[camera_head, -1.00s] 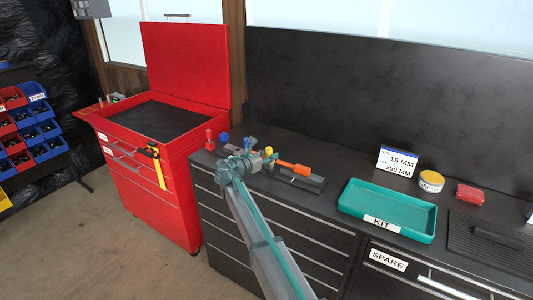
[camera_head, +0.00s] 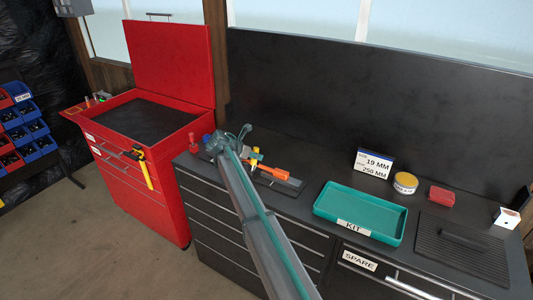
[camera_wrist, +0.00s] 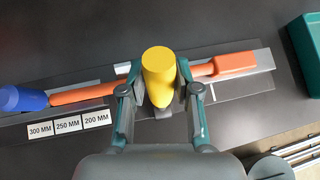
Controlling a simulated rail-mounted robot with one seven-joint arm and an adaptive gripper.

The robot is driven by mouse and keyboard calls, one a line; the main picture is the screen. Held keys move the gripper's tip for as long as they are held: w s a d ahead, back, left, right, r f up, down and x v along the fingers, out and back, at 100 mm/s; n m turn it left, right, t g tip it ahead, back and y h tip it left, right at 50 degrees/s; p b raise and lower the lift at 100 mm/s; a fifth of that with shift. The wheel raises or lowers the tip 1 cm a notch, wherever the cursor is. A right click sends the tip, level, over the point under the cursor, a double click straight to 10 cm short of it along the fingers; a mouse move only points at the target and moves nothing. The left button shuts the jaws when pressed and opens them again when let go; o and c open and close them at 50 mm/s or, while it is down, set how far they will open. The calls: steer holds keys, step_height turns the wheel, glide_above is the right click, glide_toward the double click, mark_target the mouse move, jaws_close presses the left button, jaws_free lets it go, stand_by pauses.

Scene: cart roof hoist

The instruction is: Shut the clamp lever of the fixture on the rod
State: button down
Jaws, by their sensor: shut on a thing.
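The fixture (camera_head: 292,186) is a long grey strip on the dark bench top. An orange rod (camera_head: 272,170) lies along it; in the wrist view the rod (camera_wrist: 80,95) runs crosswise, with a thicker orange block at its right and a blue knob (camera_wrist: 22,99) at its left. The yellow clamp lever (camera_wrist: 158,75) stands at the middle of the rod. My gripper (camera_wrist: 160,72) is shut on this lever, one finger on each side. The clamp under the lever is mostly hidden. In the head view my arm covers part of the fixture and the fingertips are hard to make out.
Labels (camera_wrist: 68,124) reading 300, 250 and 200 MM lie before the fixture. A teal KIT tray (camera_head: 360,214) stands to the right. A sign (camera_head: 374,163) reads 19 MM, 250 MM. A red knob (camera_head: 192,142) stands left of my gripper; the red cart (camera_head: 165,190) is further left.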

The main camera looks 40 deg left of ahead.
stand_by(0.3)
steer(key=c, duration=0.8)
jaws_free()
steer(key=shift+w, duration=0.1)
steer(key=v, duration=1.2)
